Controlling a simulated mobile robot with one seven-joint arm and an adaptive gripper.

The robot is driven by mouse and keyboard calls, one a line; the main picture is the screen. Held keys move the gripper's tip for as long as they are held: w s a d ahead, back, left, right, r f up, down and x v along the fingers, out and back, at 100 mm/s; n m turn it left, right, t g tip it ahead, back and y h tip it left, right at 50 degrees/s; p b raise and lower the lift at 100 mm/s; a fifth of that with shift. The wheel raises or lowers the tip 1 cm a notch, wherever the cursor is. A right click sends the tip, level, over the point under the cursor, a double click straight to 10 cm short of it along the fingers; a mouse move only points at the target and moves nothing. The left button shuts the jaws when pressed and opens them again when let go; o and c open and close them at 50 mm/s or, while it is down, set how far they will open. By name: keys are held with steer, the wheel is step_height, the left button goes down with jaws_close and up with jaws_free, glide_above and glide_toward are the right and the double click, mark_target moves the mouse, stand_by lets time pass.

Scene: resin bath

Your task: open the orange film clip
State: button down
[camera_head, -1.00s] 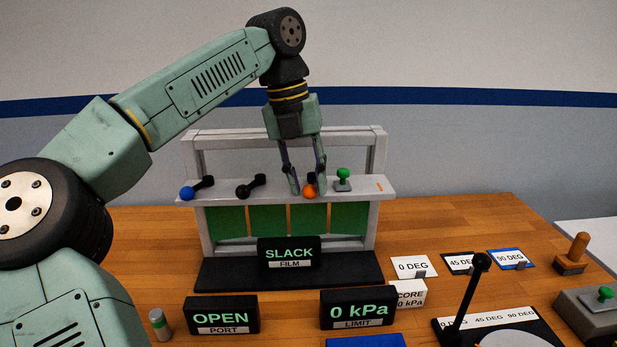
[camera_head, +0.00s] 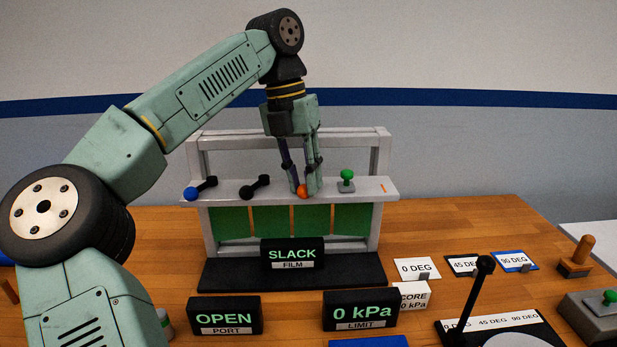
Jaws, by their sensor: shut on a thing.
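The orange film clip shows as an orange ball knob (camera_head: 302,191) on the pale shelf of the film frame (camera_head: 375,188). My gripper (camera_head: 304,189) points down from above and is shut on the orange knob, its fingers on either side. The fingers hide part of the knob and the lever behind it. Green film panels (camera_head: 271,220) hang below the shelf. The film sign (camera_head: 292,254) reads SLACK.
On the same shelf, a blue-knobbed lever (camera_head: 192,193) and a black lever (camera_head: 255,187) stand to the left, and a green knob (camera_head: 347,175) close to the right. The OPEN port sign (camera_head: 225,317), 0 kPa limit sign (camera_head: 361,311) and a tall black lever (camera_head: 478,290) stand in front.

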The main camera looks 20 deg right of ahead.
steer(key=shift+w+m, duration=0.1)
steer(key=shift+m, duration=0.3)
steer(key=shift+a, duration=0.1)
steer(key=c, duration=1.7)
jaws_free()
